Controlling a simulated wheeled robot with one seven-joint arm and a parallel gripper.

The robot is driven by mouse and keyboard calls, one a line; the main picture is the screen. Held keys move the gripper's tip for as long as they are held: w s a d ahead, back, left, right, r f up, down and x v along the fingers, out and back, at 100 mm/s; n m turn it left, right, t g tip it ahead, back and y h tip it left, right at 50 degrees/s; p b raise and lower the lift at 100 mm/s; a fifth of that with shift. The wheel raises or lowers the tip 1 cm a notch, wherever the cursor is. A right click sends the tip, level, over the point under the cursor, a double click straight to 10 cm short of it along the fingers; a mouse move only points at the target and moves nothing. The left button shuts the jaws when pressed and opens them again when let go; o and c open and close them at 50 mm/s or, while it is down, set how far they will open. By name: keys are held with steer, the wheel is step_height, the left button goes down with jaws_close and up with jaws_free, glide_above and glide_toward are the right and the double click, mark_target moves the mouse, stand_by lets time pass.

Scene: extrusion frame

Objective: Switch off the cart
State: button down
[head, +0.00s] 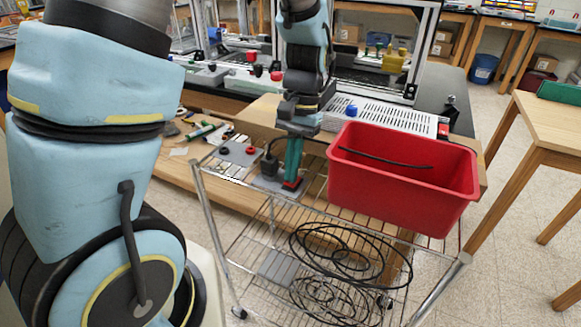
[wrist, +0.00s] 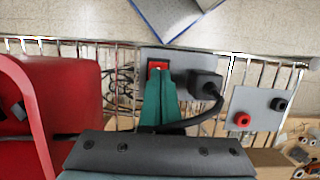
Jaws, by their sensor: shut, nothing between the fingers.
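The cart (head: 212,228) is a chrome wire-shelf trolley in the head view. A grey plate on its top shelf (wrist: 180,55) carries a small red switch (wrist: 157,65) in a dark frame, with a black plug and cable (wrist: 205,82) to its right. The switch shows in the head view as a red patch (head: 291,185). My gripper (wrist: 160,76) has teal fingers, closed together and empty. Their tips are at the lower edge of the switch and cover part of it. I cannot tell whether they touch it or which way the rocker is tipped.
A red bin (head: 400,190) stands on the cart right of my gripper, with a dark cable over it. A grey plate (wrist: 258,108) with red and black sockets lies beyond the plug. Black wire coils (head: 340,255) lie lower down. A wooden table (head: 552,125) stands at right.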

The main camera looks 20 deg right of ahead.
steer(key=shift+w+d+f, duration=0.1)
steer(key=shift+w+d, duration=0.25)
steer(key=shift+w, duration=0.05)
steer(key=shift+w+d+r+p, duration=0.1)
steer(key=shift+r+p, duration=0.3)
steer(key=shift+p, duration=0.05)
steer(key=p+v, duration=0.3)
steer(key=shift+r, duration=0.35)
steer(key=b+v, duration=0.2)
steer(key=v, duration=0.7)
steer(key=shift+r, duration=0.35)
steer(key=shift+f+b, duration=0.15)
steer(key=shift+b, duration=0.3)
